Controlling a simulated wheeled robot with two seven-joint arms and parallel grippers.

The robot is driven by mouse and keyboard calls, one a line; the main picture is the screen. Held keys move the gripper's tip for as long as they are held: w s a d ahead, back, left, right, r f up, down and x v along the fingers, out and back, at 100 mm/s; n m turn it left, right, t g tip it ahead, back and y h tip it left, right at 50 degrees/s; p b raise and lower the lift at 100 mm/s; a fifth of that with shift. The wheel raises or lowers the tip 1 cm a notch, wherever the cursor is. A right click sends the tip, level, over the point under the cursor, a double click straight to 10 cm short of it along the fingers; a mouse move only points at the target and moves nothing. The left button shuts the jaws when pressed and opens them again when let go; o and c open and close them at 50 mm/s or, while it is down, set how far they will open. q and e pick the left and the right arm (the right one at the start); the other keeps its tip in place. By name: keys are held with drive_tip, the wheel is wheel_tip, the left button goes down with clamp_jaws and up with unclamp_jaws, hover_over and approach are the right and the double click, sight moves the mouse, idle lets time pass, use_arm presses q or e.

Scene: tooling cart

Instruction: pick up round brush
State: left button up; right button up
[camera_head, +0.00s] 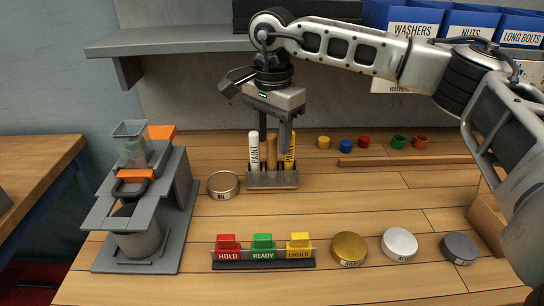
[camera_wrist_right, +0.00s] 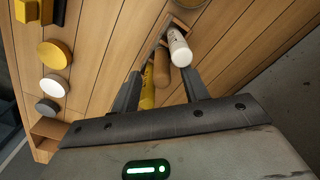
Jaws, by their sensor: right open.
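A brown rod, which looks like the round brush (camera_head: 271,152), stands upright in the middle of a small grey holder (camera_head: 272,180). No bristles show. A white paint marker (camera_head: 254,150) stands on its left and a yellow paint marker (camera_head: 290,152) on its right. My right gripper (camera_head: 275,140) points down over the holder, open, with its fingers around the rod's upper part. In the right wrist view the brown rod (camera_wrist_right: 161,68) shows between the spread fingers (camera_wrist_right: 160,85), with the white marker (camera_wrist_right: 179,48) and yellow marker (camera_wrist_right: 147,96) close by. My left gripper is out of view.
A round tin (camera_head: 223,185) lies just left of the holder. A grey stand with a hopper (camera_head: 140,200) is further left. HOLD, READY and ORDER blocks (camera_head: 263,248) and round lids (camera_head: 349,249) are in front. Small coloured caps (camera_head: 346,146) lie behind right. Blue bins (camera_head: 402,17) hang above.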

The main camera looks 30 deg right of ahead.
sight(272, 159)
wheel_tip(272, 159, down, 2)
drive_tip(key=shift+f, duration=0.2)
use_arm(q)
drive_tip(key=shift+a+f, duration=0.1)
use_arm(e)
drive_tip(key=shift+f, duration=0.3)
clamp_jaws()
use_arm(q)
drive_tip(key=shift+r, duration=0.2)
